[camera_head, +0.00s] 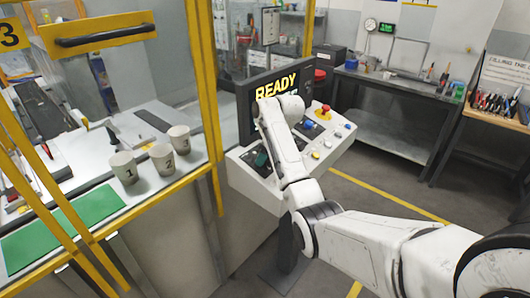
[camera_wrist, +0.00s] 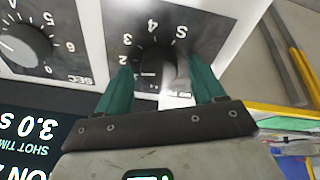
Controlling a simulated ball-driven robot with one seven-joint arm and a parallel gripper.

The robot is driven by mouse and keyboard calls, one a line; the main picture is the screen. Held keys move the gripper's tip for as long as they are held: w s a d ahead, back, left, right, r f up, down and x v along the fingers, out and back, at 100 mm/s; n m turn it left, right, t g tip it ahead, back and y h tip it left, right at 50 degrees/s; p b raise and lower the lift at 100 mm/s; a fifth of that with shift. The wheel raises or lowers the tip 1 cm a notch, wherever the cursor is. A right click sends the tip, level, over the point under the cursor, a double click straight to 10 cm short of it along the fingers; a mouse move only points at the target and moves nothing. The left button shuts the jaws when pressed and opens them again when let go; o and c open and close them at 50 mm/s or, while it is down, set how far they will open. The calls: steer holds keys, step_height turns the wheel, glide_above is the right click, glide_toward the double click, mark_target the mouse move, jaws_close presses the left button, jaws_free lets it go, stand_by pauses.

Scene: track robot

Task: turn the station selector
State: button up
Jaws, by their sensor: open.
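The station selector (camera_wrist: 157,58) is a dark round knob on a black plate with white numerals, some of them upside down, in the wrist view. My gripper (camera_wrist: 160,75) has two teal fingers, open, one on each side of the knob's near part. I cannot tell whether they touch it. A teal fingertip of my gripper (camera_head: 262,158) shows low over the panel's left part.
A second dial marked SEC (camera_wrist: 28,45) and a dark display (camera_wrist: 30,140) lie left in the wrist view. In the head view a READY screen (camera_head: 275,88) stands behind the panel, with a red button (camera_head: 324,113) at right. Numbered cups (camera_head: 123,168) stand left, behind yellow posts.

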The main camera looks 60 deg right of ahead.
steer(key=c, duration=1)
steer(key=shift+c, duration=0.2)
steer(key=shift+m, duration=0.3)
steer(key=m, duration=0.5)
steer(key=shift+h, duration=0.4)
steer(key=m, duration=0.3)
steer(key=m+g, duration=0.1)
steer(key=m, duration=0.2)
steer(key=shift+w+m+h, duration=0.1)
steer(key=shift+m+h, duration=0.2)
steer(key=shift+m, duration=0.1)
steer(key=m+g, duration=0.1)
steer(key=m, duration=0.5)
steer(key=shift+d, duration=0.1)
steer(key=m+g, duration=0.1)
steer(key=m, duration=0.4)
steer(key=shift+m, duration=0.4)
